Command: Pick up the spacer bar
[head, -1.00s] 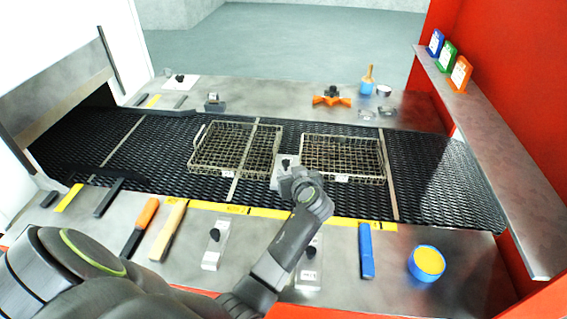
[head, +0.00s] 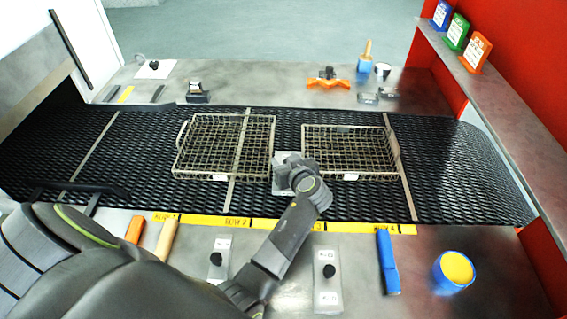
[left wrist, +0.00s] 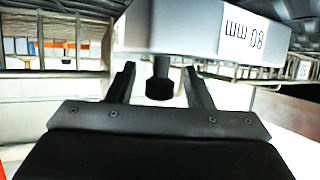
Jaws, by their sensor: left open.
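A pale grey spacer bar (head: 283,172) with a black knob lies on the mesh belt between the two wire baskets. In the left wrist view the spacer bar (left wrist: 200,28) fills the top, and its label reads 80 MM upside down. My left gripper (head: 296,176) is over the bar and hides its knob in the head view. In the left wrist view the open fingers of my left gripper (left wrist: 160,88) stand on either side of the knob, with gaps visible. My right gripper is not in view.
The left wire basket (head: 178,150) and right wire basket (head: 392,150) flank the bar closely. Two more knobbed plates, one left (head: 217,245) and one right (head: 327,295), lie on the front bench.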

